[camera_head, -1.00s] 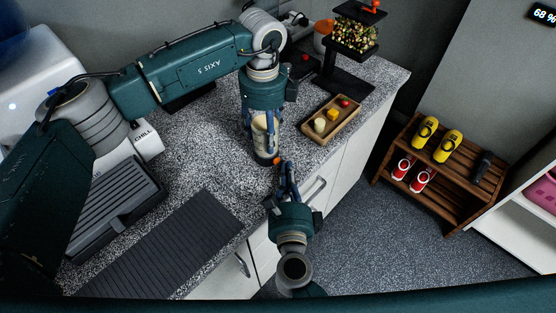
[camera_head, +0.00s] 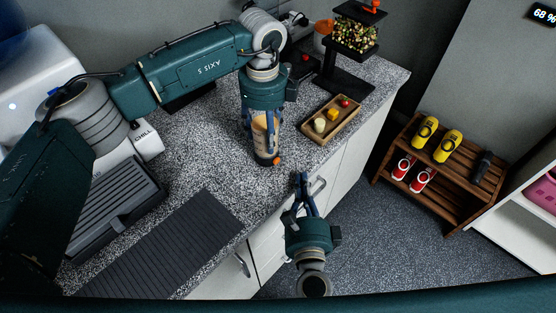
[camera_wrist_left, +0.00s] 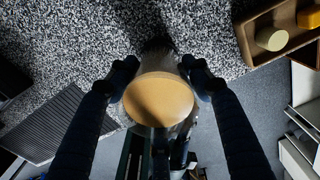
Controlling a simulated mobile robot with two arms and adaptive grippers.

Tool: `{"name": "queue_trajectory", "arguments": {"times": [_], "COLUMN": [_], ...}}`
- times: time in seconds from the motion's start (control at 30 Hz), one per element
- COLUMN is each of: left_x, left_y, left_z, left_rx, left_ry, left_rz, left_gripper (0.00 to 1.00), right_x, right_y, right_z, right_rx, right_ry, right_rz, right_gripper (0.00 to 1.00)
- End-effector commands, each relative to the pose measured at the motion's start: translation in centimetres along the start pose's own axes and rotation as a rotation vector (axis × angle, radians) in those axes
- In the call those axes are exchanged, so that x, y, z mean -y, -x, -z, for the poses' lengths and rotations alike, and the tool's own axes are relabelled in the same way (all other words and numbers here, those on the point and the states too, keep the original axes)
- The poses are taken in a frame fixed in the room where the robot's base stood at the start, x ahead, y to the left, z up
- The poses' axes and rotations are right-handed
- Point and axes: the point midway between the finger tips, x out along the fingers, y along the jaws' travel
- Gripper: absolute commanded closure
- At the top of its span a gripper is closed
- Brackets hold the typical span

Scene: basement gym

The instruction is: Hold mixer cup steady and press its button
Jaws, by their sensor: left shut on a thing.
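The mixer cup (camera_head: 260,132) stands upright on the speckled counter, clear-walled with tan contents and a dark base. Its orange button (camera_head: 277,160) faces the counter's front edge. My left gripper (camera_head: 262,122) reaches down from above and is shut around the cup, one blue finger on each side. In the left wrist view the cup's round tan contents (camera_wrist_left: 159,99) show between the fingertips. My right gripper (camera_head: 301,178) is in front of the counter, to the lower right of the button and apart from it. Its fingers are together and hold nothing visible.
A wooden tray (camera_head: 347,132) with small food pieces lies right of the cup. A black stand (camera_head: 345,80) with a clear bin is behind it. A ribbed dark mat (camera_head: 165,245) lies at the front left. A shoe rack (camera_head: 405,190) stands on the floor at right.

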Motion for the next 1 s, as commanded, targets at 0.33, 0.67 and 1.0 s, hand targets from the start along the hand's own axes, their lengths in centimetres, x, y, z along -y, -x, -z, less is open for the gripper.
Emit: {"name": "queue_trajectory", "arguments": {"times": [0.33,0.67,1.0], "left_x": [-0.05,-0.03,0.03], "left_y": [-0.09,-0.06,0.83], "left_z": [0.01,0.01,-0.02], "left_rx": [0.0,0.0,0.0], "left_ry": [0.0,0.0,0.0], "left_rz": [-0.002,-0.001,0.001], "left_gripper": [0.96,0.28,0.28], "right_x": [-0.02,-0.02,-0.01], "right_y": [-0.02,-0.02,-0.02], "right_z": [-0.02,-0.03,-0.03], "right_rx": [0.0,0.0,0.0], "right_ry": [0.0,0.0,0.0], "right_rz": [0.0,0.0,0.0], "right_gripper": [1.0,1.0,1.0]}}
